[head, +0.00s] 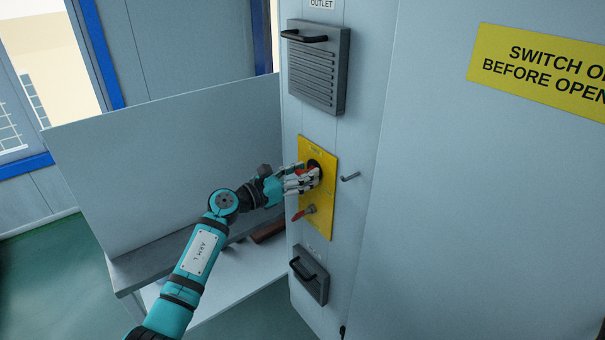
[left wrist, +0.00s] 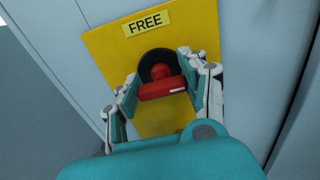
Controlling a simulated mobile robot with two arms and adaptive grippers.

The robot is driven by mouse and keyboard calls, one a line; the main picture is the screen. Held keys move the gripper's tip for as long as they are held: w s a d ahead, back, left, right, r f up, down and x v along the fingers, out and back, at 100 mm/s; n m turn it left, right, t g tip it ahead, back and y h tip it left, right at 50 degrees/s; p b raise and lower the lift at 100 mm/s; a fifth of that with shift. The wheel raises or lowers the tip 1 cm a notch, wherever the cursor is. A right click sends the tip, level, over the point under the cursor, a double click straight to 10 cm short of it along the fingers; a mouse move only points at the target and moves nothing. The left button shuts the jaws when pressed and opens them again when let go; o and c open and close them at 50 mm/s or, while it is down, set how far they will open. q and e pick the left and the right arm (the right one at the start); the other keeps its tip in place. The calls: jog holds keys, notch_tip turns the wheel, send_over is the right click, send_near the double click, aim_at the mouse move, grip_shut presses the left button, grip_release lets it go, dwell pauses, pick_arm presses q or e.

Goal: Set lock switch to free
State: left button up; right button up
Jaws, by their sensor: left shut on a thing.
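The lock switch is a red handle (left wrist: 163,89) on a round black base, mounted on a yellow plate (head: 321,222). In the left wrist view a "FREE" label (left wrist: 146,22) sits above the switch. The red bar lies almost crosswise in that view, with a small white mark near its right end. My left gripper (head: 304,177) is at the upper part of the plate, its fingers on either side of the handle and shut on it. In the head view the fingers hide most of the handle. My right gripper is not in view.
A vented grey box (head: 316,75) is above and a small grey hatch with a handle (head: 311,278) below.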

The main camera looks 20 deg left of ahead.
pick_arm(q)
jog(key=shift+n, duration=0.4)
jog(key=shift+c, duration=0.5)
jog(key=n+p, duration=0.2)
jog(key=n, duration=0.2)
jog(key=shift+a, duration=0.1)
jog(key=n+p, duration=0.2)
jog(key=n, duration=0.2)
jog(key=shift+w+a+n, duration=0.1)
jog(key=shift+n, duration=0.2)
jog(key=n+p, duration=0.2)
jog(key=n, duration=0.2)
jog(key=shift+f, duration=0.1)
jog(key=n+p, duration=0.2)
jog(key=n, duration=0.2)
jog(key=shift+f, duration=0.15)
jog(key=shift+n, duration=0.4)
jog(key=o, duration=1.2)
jog(key=shift+a, duration=0.1)
